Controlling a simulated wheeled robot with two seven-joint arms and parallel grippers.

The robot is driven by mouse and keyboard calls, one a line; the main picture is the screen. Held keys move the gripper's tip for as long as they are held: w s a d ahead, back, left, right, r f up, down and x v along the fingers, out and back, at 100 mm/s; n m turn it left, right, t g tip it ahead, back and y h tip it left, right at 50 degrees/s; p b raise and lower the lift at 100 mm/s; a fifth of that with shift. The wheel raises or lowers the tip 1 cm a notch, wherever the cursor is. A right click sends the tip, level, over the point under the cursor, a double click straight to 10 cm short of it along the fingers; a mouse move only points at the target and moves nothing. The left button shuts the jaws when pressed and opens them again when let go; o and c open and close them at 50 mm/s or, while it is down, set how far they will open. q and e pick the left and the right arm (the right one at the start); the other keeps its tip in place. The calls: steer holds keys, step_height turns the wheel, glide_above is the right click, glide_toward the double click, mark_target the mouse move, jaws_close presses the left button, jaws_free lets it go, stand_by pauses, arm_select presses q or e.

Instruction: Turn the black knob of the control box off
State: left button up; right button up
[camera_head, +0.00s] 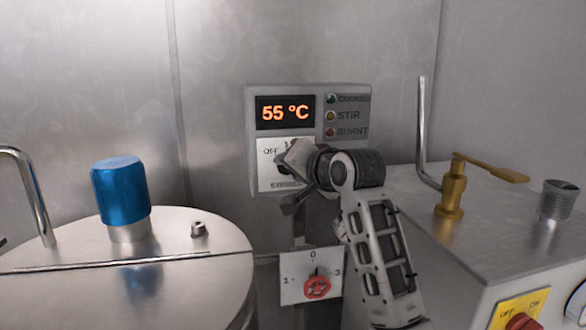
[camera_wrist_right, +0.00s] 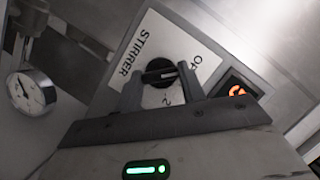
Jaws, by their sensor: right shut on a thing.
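The grey control box (camera_head: 251,150) is on the back wall, with an orange 55 °C display (camera_head: 285,113). Its white STIRRER panel (camera_head: 267,177) carries the black knob, largely hidden by my right gripper (camera_head: 289,163) in the head view. In the right wrist view the black knob (camera_wrist_right: 158,66) sits between the two grey fingers of my right gripper (camera_wrist_right: 161,88), which is shut on it. A light mark on the knob points to the picture's right, near the partly hidden OFF label (camera_wrist_right: 195,59).
A red knob (camera_head: 317,287) on a 1-0-3 panel lies just below the box. A steel lidded vessel (camera_head: 200,245) with a blue cap (camera_head: 121,188) stands left. A steel unit with a brass tap (camera_head: 453,190) stands right. A round gauge (camera_wrist_right: 31,92) shows in the wrist view.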

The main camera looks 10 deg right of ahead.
stand_by(0.4)
steer(key=o, duration=1)
steer(key=b+v, duration=0.2)
steer(key=v, duration=1.4)
steer(key=shift+f, duration=0.15)
